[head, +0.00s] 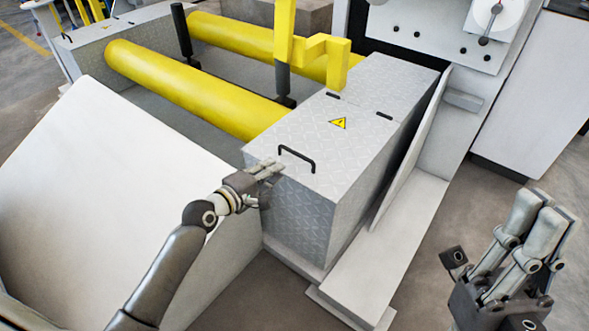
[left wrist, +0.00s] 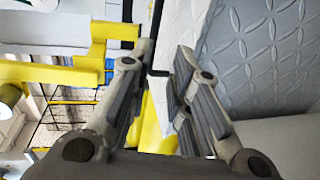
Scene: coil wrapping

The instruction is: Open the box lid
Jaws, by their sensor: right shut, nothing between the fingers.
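The box is a grey diamond-plate metal box (head: 297,215) with a flat lid (head: 345,150) in the middle of the head view. The lid lies closed and carries a yellow warning triangle. A black bar handle (head: 298,156) stands near its front edge. My left gripper (head: 277,171) is at the box's front top edge, just left of and below the handle. In the left wrist view my left gripper (left wrist: 163,62) has its fingers apart. The dark handle (left wrist: 157,52) shows beyond and between the fingertips; contact cannot be told. My right gripper (head: 536,205) is shut and empty, away from the box.
Yellow rollers (head: 190,85) lie left of and behind the box. A yellow bracket (head: 310,50) stands over its rear. A white sloped panel (head: 110,180) is at left. A thin upright panel (head: 412,150) runs along the box's right side. Floor is clear at right.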

